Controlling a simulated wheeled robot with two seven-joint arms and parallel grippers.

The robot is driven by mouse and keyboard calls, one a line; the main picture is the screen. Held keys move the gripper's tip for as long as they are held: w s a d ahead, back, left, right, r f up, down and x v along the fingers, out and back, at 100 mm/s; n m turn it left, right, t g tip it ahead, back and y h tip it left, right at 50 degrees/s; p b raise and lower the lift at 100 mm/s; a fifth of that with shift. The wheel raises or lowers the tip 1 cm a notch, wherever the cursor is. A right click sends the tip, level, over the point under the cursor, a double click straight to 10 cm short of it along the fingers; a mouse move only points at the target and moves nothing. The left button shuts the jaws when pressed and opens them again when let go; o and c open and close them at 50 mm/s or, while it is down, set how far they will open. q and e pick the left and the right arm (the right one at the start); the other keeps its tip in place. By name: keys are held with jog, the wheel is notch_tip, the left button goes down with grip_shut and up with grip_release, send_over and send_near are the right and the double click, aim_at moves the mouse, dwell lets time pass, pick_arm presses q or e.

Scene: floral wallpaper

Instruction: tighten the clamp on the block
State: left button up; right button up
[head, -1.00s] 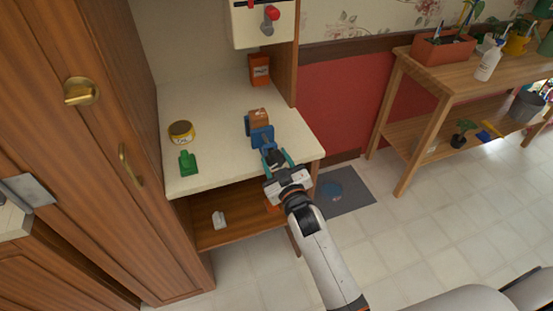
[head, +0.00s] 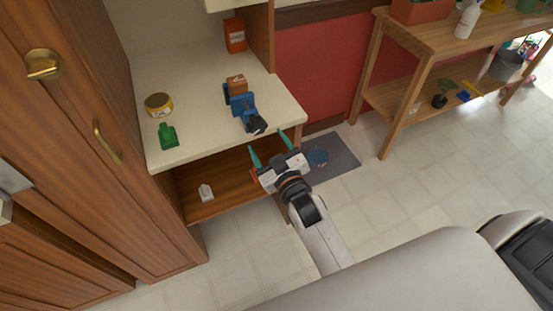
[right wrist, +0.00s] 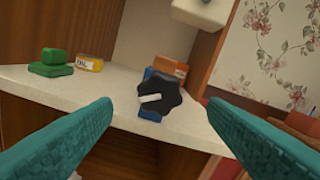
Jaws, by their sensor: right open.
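The blue clamp (head: 243,108) stands on the cream counter with the wooden block (head: 237,83) at its back end. Its black knob (head: 257,125) faces the counter's front edge. In the right wrist view the knob (right wrist: 160,98) has several lobes and a white pointer, and hides most of the blue clamp body (right wrist: 149,112); the block (right wrist: 170,66) shows behind. My right gripper (head: 274,142) is open and empty, in front of the counter edge and apart from the knob. Its teal fingers frame the knob in the right wrist view. My left gripper is out of view.
The cream counter (head: 190,105) also holds a yellow tin (head: 158,104), a green object (head: 167,136) and an orange box (head: 235,35). A small white object (head: 205,192) lies on the shelf below. A wooden cabinet flanks the counter's left side.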

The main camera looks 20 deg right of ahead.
jog(key=s, duration=0.5)
jog(key=shift+s+d+b, duration=0.1)
jog(key=shift+s+b, duration=0.1)
jog(key=shift+b, duration=0.1)
dwell(1.0)
jog(key=s+f+g, duration=0.3)
jog(key=s+f, duration=0.1)
jog(key=f, duration=0.8)
jog(key=s+a+f+g, duration=0.1)
jog(key=s+f+g, duration=0.2)
jog(key=f, duration=0.8)
jog(key=s+f+g, duration=0.3)
jog(key=s+f, duration=0.1)
jog(key=f, duration=0.8)
jog(key=s+d+f+g, duration=0.2)
jog(key=s+f, duration=0.3)
jog(key=s, duration=0.3)
jog(key=s+d+f+m+g, duration=0.1)
jog(key=s+d+f+g, duration=0.1)
jog(key=s+f, duration=0.3)
jog(key=s+d+f+g, duration=0.3)
jog(key=s+f, duration=0.3)
jog(key=s, duration=0.7)
jog(key=shift+s+m+g+h, duration=0.2)
jog(key=shift+m+g+h, duration=0.1)
jog(key=shift+g, duration=0.2)
